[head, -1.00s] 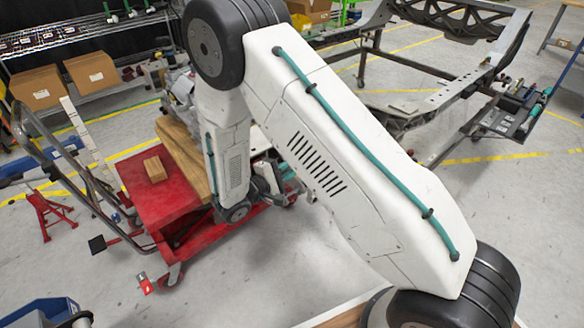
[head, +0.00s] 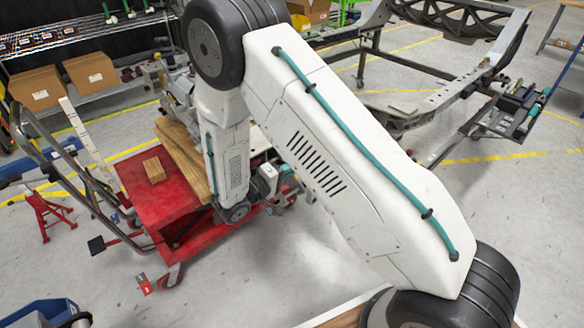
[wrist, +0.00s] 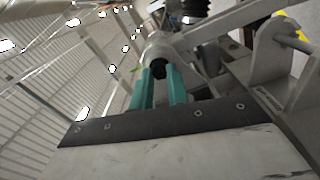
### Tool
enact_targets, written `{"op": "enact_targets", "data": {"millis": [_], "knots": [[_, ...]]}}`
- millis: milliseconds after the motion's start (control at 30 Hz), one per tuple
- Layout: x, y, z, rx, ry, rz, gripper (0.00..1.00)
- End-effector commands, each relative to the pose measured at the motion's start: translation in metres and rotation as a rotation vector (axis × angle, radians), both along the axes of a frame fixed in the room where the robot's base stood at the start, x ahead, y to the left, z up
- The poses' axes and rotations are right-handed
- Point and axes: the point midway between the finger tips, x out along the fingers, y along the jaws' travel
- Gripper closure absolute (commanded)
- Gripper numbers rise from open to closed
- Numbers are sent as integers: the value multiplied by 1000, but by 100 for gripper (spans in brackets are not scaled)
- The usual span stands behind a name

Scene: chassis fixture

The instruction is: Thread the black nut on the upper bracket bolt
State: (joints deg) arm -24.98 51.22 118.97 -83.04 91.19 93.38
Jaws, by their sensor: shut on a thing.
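My gripper (wrist: 161,78) shows in the wrist view with its two teal fingers closed around a small dark piece, which appears to be the black nut (wrist: 159,68). The nut sits at the fingertips, and the fingers hide its sides. A pale grey round part (wrist: 158,46) lies just beyond the nut, in line with it. I cannot tell whether the two touch or whether this part is the bolt. A grey metal bracket (wrist: 270,55) with a rod through its top stands to the right. In the head view my arm hides most of the work area.
A red cart (head: 150,205) carrying wooden blocks (head: 154,169) stands at the left in the head view. A dark metal chassis frame (head: 425,105) stands at the upper right. Cardboard boxes (head: 88,69) sit on a shelf behind. The floor between cart and frame is mostly open.

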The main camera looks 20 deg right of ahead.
Motion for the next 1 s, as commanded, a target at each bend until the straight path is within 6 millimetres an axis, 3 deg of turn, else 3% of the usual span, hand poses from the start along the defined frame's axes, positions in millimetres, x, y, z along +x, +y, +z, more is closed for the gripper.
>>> {"op": "enact_targets", "data": {"millis": [267, 667, 1000], "knots": [[0, 1, 0, 15, -46, 1, 100], [0, 0, 0, 176, -537, 1, 100], [0, 0, 0, 186, -571, 2, 100]]}}
